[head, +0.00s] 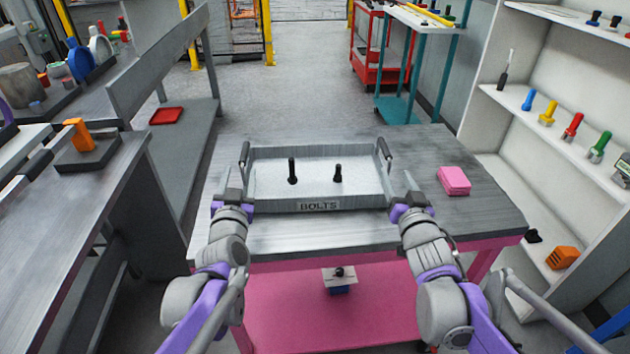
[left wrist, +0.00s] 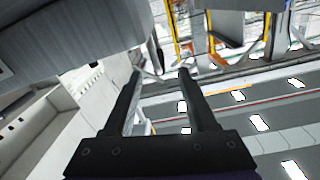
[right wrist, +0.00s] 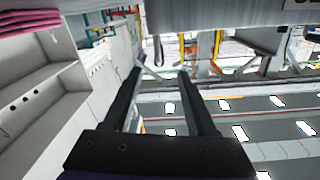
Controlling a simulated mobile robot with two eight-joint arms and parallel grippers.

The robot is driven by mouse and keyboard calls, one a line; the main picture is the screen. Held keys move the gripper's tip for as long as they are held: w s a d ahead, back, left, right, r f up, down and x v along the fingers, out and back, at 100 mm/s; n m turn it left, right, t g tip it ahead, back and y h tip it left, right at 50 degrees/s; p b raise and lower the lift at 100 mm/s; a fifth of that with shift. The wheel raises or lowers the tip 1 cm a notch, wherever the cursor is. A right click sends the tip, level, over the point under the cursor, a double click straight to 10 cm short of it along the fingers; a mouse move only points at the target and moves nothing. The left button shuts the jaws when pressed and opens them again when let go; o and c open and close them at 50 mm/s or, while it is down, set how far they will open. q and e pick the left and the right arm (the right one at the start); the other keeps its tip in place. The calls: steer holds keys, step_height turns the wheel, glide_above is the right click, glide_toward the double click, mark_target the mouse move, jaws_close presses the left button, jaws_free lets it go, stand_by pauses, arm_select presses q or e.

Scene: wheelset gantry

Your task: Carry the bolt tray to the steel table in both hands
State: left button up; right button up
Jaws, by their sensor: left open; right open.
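The grey bolt tray (head: 264,207), labelled BOLTS, lies flat on a grey-topped table with a pink frame (head: 300,240). Two black bolts (head: 292,172) stand upright in it. It has a dark raised handle at its left end (head: 244,153) and one at its right end (head: 384,151). My left gripper (head: 233,184) is at the tray's near left corner, my right gripper (head: 408,186) at its near right corner. Both are short of the handles. Both wrist views show spread fingers with nothing between them: left (left wrist: 160,75), right (right wrist: 160,74).
A pink block (head: 454,181) lies right of the tray. A long grey metal-looking bench (head: 70,220) runs along the left, with an orange-handled item on it. White shelves (head: 540,120) with coloured bolts stand at right. Floor beyond the table (head: 290,95) is clear.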

mark_target(245, 147)
arm_select(q)
steer(key=shift+s+d+r, duration=0.1)
steer(key=shift+s+r, duration=0.05)
steer(key=shift+s, duration=0.1)
arm_select(e)
steer(key=shift+s+d+r, duration=0.1)
steer(key=shift+s+r, duration=0.05)
steer(key=shift+s, duration=0.1)
arm_select(q)
steer(key=w, duration=0.7)
steer(key=w+a, duration=0.1)
steer(key=w, duration=0.3)
arm_select(e)
steer(key=w, duration=0.7)
steer(key=w+a, duration=0.1)
steer(key=w, duration=0.3)
arm_select(q)
steer(key=shift+c, duration=0.2)
arm_select(e)
steer(key=shift+c, duration=0.2)
arm_select(q)
jaws_close()
arm_select(e)
jaws_close()
